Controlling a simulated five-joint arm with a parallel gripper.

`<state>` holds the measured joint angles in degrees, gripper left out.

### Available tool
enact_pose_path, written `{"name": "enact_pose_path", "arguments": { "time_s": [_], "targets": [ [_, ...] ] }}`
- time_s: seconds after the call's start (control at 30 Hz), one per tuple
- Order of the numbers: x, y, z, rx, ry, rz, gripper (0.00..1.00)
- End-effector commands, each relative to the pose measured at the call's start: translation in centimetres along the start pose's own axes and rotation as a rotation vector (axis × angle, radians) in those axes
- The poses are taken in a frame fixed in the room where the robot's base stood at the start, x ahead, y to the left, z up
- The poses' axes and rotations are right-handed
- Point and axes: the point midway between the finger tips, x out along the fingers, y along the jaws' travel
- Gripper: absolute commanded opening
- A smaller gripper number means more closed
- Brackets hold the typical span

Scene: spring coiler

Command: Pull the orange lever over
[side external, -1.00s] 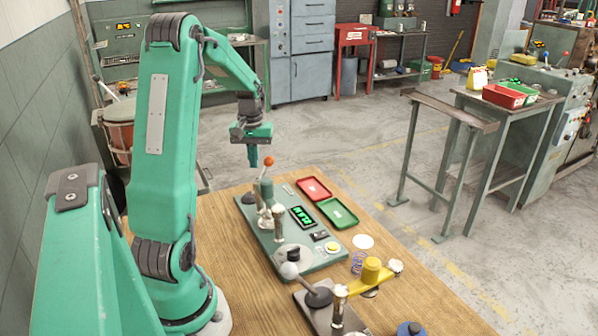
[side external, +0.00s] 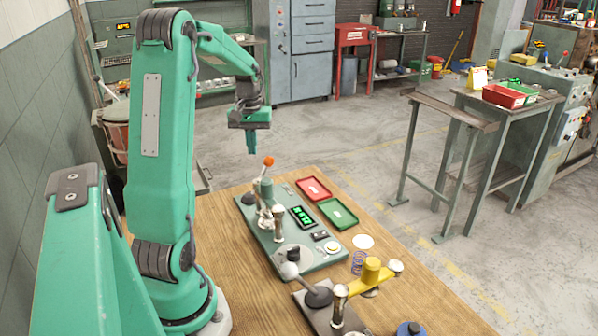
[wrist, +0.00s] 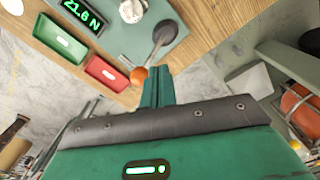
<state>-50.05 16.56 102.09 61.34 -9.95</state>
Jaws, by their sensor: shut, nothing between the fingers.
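The orange lever is a thin rod with an orange ball knob (side external: 268,161), standing at the far end of the green-grey coiler panel (side external: 318,258). In the side view it leans slightly right. In the wrist view the orange knob (wrist: 139,75) lies just left of my fingertips, with its dark round pivot (wrist: 165,32) beyond. My gripper (side external: 252,151) points down, shut and empty, with its tips above and left of the knob in the side view. My gripper also shows in the wrist view (wrist: 157,70); the side view shows a gap between fingers and knob.
A red tray (side external: 314,189) and a green tray (side external: 338,213) lie right of the panel. A lit green display (side external: 301,217) sits on the panel. A yellow-armed device (side external: 371,275) stands nearer on the wooden table (side external: 430,312). The air around my gripper is clear.

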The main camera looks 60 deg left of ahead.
Motion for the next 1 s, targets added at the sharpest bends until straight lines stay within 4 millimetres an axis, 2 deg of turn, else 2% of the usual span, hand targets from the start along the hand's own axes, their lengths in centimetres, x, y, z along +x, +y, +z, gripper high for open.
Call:
{"name": "enact_pose_path", "arguments": {
  "time_s": [0.43,1.0],
  "targets": [
    [-2.9,0.0,0.0,0.0,0.001,0.0,0.0],
    [-3.1,0.0,0.0,0.0,0.0,0.0,0.0]
  ]
}}
